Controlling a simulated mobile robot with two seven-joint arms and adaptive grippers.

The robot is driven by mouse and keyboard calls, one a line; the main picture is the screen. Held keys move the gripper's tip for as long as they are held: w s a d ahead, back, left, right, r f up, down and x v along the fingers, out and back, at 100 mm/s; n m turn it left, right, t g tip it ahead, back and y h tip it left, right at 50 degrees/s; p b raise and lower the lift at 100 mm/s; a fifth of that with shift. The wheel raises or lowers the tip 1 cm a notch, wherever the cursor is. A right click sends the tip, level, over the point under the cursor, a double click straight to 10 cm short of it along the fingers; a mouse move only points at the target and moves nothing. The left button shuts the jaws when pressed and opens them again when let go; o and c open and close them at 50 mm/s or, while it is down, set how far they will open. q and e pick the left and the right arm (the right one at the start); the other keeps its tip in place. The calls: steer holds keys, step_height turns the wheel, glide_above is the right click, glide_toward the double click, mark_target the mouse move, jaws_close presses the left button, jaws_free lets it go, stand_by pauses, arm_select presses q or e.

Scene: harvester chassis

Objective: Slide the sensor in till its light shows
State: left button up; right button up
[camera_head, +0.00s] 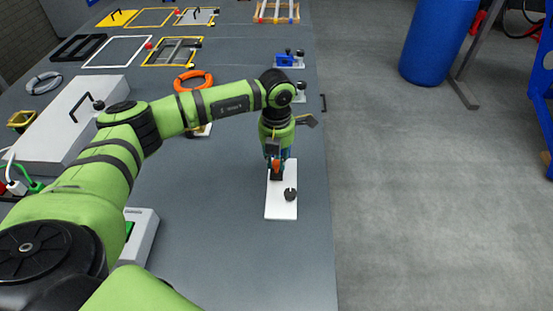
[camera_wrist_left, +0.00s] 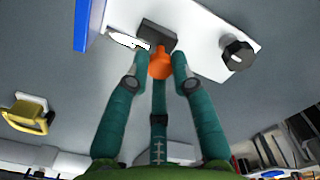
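A white plate (camera_head: 281,210) lies on the grey bench and bears a dark block (camera_head: 276,176) and a round black knob (camera_head: 290,194). In the left wrist view the block (camera_wrist_left: 158,34) and knob (camera_wrist_left: 237,52) stand apart on the plate (camera_wrist_left: 203,28). My left gripper (camera_head: 277,163) points down at the block. In the left wrist view its teal fingers (camera_wrist_left: 160,66) are closed about an orange piece, seemingly the sensor (camera_wrist_left: 160,64), which is up against the block. How deep it sits is hidden, and I can make out no lit light. My right gripper is not in view.
A blue fixture (camera_head: 284,60) stands farther back near the bench's right edge. An orange ring (camera_head: 193,80) and a long white box (camera_head: 75,126) lie to the left. A grey box with a green top (camera_head: 140,235) is front left. The bench right of it is clear.

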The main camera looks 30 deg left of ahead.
mark_target(276, 162)
arm_select(q)
steer(key=o, duration=0.3)
steer(key=shift+r, duration=0.1)
step_height(276, 162, up, 12)
steer(key=shift+f, duration=0.1)
stand_by(0.3)
